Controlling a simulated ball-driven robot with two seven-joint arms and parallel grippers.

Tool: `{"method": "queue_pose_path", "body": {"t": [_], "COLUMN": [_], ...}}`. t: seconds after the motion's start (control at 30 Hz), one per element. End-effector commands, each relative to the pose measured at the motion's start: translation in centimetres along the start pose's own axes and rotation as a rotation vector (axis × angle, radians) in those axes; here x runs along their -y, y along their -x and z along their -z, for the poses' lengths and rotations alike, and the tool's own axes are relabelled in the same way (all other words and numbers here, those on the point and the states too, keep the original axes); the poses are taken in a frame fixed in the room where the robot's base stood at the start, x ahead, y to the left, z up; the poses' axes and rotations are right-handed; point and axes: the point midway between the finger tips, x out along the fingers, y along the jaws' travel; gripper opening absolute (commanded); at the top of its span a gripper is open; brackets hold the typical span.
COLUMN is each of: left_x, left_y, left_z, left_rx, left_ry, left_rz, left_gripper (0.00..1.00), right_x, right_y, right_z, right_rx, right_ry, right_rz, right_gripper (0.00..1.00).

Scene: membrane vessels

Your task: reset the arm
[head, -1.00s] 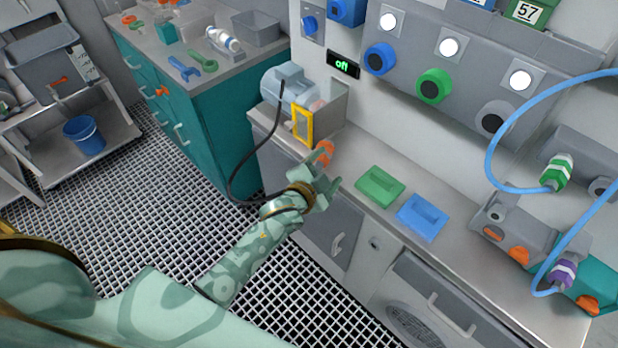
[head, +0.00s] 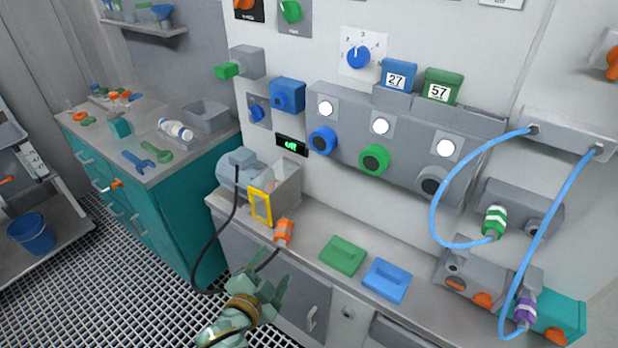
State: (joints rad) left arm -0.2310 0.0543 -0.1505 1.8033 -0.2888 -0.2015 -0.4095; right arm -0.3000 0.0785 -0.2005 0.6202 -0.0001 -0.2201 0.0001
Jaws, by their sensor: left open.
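My left gripper (head: 268,278) is in the lower middle of the head view, in front of the counter's front edge. Its fingers are apart with nothing seen between them. An orange and white plug (head: 284,232) stands on the counter just beyond and above the fingertips in the picture. A black cable (head: 232,215) hangs in a loop from the pump-like device and passes behind my gripper towards the plug. My right gripper is not in view.
A yellow frame (head: 261,206) is on the pump-like device (head: 240,172) left of the plug. Green (head: 342,255) and blue (head: 386,280) blocks lie on the counter. A blue hose (head: 440,205) hangs at the right. A teal cabinet (head: 180,215) stands left; the grated floor between is open.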

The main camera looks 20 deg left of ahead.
Motion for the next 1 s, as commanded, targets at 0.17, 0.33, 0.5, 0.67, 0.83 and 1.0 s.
{"method": "queue_pose_path", "body": {"t": [0.17,0.33,0.5,0.67,0.83,1.0], "left_x": [-0.6,-8.2,-18.7,-26.6,-31.2,-32.7], "left_y": [0.0,1.0,6.8,16.2,26.6,32.8], "left_z": [-0.6,-7.5,-17.5,-25.5,-31.0,-33.2], "left_rx": [0.012,0.178,0.456,0.740,0.988,1.112], "left_ry": [0.071,0.229,0.387,0.487,0.524,0.511], "left_rz": [-0.014,-0.163,-0.346,-0.479,-0.574,-0.630], "left_gripper": [0.70,0.70,0.70,0.70,0.70,0.70], "right_x": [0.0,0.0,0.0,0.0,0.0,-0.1], "right_y": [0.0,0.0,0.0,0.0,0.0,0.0], "right_z": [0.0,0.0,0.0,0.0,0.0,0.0], "right_rx": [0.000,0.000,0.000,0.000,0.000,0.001], "right_ry": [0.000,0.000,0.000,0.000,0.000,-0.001], "right_rz": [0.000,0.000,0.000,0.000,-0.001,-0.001], "right_gripper": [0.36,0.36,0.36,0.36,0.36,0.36]}}
